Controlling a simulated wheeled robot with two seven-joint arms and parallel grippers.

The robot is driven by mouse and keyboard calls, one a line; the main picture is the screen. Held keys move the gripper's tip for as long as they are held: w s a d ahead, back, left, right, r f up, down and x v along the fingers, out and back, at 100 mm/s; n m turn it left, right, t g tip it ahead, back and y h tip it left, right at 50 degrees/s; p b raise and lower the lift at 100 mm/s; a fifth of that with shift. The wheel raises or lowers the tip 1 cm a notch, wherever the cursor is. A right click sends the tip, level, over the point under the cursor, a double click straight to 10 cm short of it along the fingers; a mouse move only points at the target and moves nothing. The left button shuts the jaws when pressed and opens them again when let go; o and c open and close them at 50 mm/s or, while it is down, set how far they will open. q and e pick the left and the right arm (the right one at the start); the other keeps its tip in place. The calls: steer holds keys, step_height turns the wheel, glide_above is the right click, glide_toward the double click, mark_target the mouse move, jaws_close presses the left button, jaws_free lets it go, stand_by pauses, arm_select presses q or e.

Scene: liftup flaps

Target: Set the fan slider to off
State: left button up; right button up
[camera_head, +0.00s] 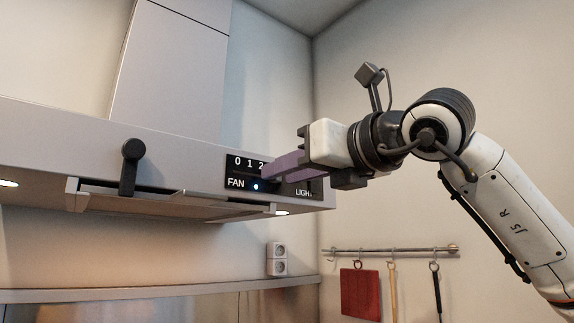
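The black control panel (236,174) is on the front face of the range hood (160,146), near its right end. It carries the digits 0, 1, 2, a FAN label, a LIGHT label partly covered, and a lit blue-white dot. My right gripper (268,172) reaches in from the right with its purple fingers against or just in front of the panel, right of the digit 2. The fingers hide that part of the panel. I cannot make out the fan slider or whether the fingers hold anything. My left gripper is not in view.
A dark handle (131,166) sticks out of the hood's front, left of the panel. Below are a wall socket (276,259), a shelf edge (160,295) and a rail (395,250) with a red cloth or board (360,293) and utensils.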

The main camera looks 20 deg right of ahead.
mark_target(235, 170)
steer(key=shift+w, duration=0.2)
steer(key=shift+c, duration=0.2)
jaws_close()
steer(key=shift+a, duration=0.15)
steer(key=a, duration=0.2)
steer(key=s+a+b, duration=0.1)
steer(key=a, duration=0.1)
steer(key=s+a+b, duration=0.1)
steer(key=a, duration=0.1)
steer(key=shift+s+a, duration=0.2)
steer(key=shift+s, duration=0.05)
